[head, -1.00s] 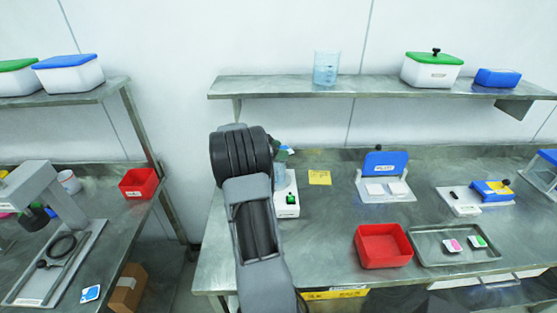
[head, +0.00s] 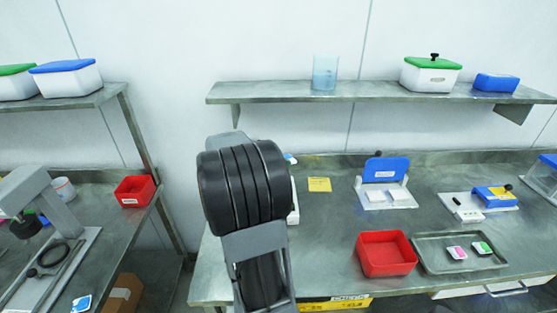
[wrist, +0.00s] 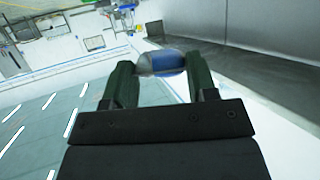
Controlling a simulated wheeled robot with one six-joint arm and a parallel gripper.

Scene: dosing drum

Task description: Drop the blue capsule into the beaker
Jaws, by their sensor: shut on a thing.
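The blue capsule (wrist: 172,64), with a pale whitish end, is between the two dark green fingers of my gripper (wrist: 160,68) in the wrist view. The fingers are shut on it, and it lies across the gap between them. In the head view my own arm hides the gripper and capsule. A clear, bluish beaker (head: 325,73) stands upright on the wall shelf, left of a white box with a green lid. The beaker does not show clearly in the wrist view, so I cannot tell its distance from the gripper.
The metal shelf (head: 380,91) runs above the bench (head: 330,235). On the bench are a yellow note (head: 319,184), a blue-lidded device (head: 386,170), a red bin (head: 385,254) and a metal tray (head: 432,260) with two small packs. My arm covers the bench's left part.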

